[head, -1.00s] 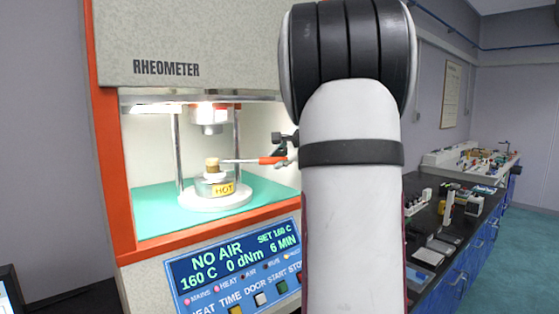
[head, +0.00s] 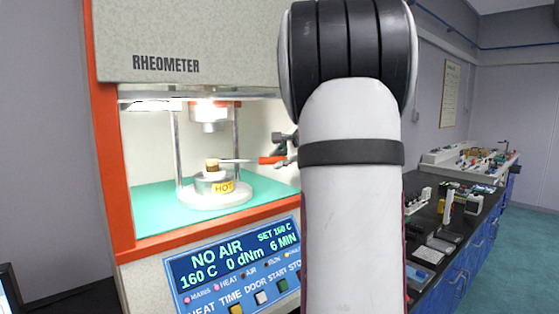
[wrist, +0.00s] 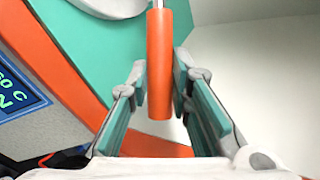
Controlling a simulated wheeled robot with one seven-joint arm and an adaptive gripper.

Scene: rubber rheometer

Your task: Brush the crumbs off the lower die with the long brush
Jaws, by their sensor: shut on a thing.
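The long brush has an orange handle (wrist: 160,70) and a thin metal shaft (head: 240,161). Its tan bristle head (head: 212,164) is at the top of the lower die (head: 213,182); whether it touches the die I cannot tell. My gripper (wrist: 160,95) is shut on the orange handle, which lies between its fingers in the wrist view. In the head view my gripper (head: 284,146) is mostly hidden behind my arm. The lower die is a round metal block with a yellow HOT label on a pale round base. No crumbs can be made out.
The rheometer's upper die (head: 209,122) hangs above the brush head. Metal columns stand inside the chamber, and its orange frame (head: 112,160) edges the opening. The teal chamber floor (head: 155,198) is clear around the base. A control panel (head: 233,260) is below.

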